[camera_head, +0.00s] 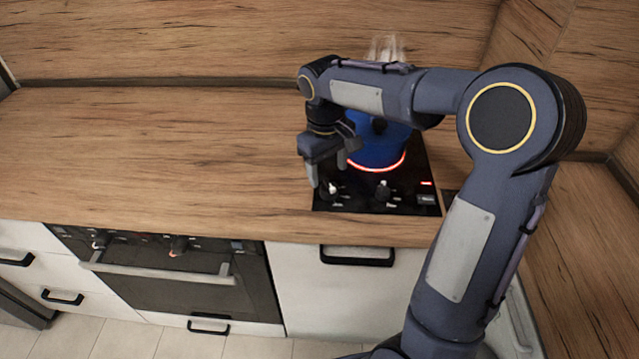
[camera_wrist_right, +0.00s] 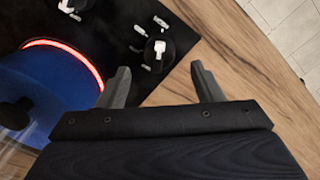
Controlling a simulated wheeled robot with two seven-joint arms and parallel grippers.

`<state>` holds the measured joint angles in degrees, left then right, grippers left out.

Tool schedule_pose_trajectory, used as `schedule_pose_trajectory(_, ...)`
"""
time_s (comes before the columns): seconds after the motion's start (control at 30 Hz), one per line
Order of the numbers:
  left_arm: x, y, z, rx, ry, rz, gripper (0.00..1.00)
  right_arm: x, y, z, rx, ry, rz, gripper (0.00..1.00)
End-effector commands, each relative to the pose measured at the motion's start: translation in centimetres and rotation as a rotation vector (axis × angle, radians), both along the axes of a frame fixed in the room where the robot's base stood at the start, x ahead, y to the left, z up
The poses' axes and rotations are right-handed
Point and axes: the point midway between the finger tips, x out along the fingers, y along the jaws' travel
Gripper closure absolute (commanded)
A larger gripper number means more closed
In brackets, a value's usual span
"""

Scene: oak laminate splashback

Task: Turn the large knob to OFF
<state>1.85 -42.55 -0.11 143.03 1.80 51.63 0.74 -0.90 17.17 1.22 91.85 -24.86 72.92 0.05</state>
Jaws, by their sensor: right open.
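Two knobs with pale handles stand on the black cooktop (camera_head: 410,203). The left knob (camera_head: 331,188) also shows in the right wrist view (camera_wrist_right: 158,49), with a white handle on a round black base. The right knob (camera_head: 382,190) is partly cut off at the top of the wrist view (camera_wrist_right: 73,7). I cannot tell for sure which is the large one. My right gripper (camera_head: 327,170) is open and empty, above the cooktop's left edge, close to the left knob and apart from it. In the wrist view the left knob lies beyond the gap between my fingertips (camera_wrist_right: 163,84). My left gripper is not in view.
A blue pot (camera_head: 378,149) stands on a glowing red ring behind the knobs, with steam above it. A small red light (camera_head: 426,183) shows at the cooktop's right. The wooden counter (camera_head: 150,150) is clear to the left. An oven (camera_head: 170,275) is below.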

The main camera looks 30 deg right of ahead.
Motion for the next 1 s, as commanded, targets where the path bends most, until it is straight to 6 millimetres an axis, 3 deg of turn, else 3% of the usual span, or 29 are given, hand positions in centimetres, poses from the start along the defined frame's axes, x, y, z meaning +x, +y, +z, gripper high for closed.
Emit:
schedule_pose_trajectory(0.1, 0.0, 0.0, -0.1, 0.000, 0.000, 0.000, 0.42, 0.0, -0.1, -2.2, 0.000, 0.005, 0.000, 0.40)
schedule_pose_trajectory(0.3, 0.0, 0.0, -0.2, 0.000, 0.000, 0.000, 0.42, 0.0, -0.2, -4.5, 0.001, 0.002, 0.000, 0.40)
schedule_pose_trajectory(0.67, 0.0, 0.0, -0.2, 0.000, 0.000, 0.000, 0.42, 0.0, -0.3, -5.1, 0.001, 0.000, 0.000, 0.40)
schedule_pose_trajectory(1.0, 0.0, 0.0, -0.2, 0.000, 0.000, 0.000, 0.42, 0.0, -0.3, -5.0, 0.001, -0.001, 0.000, 0.84)
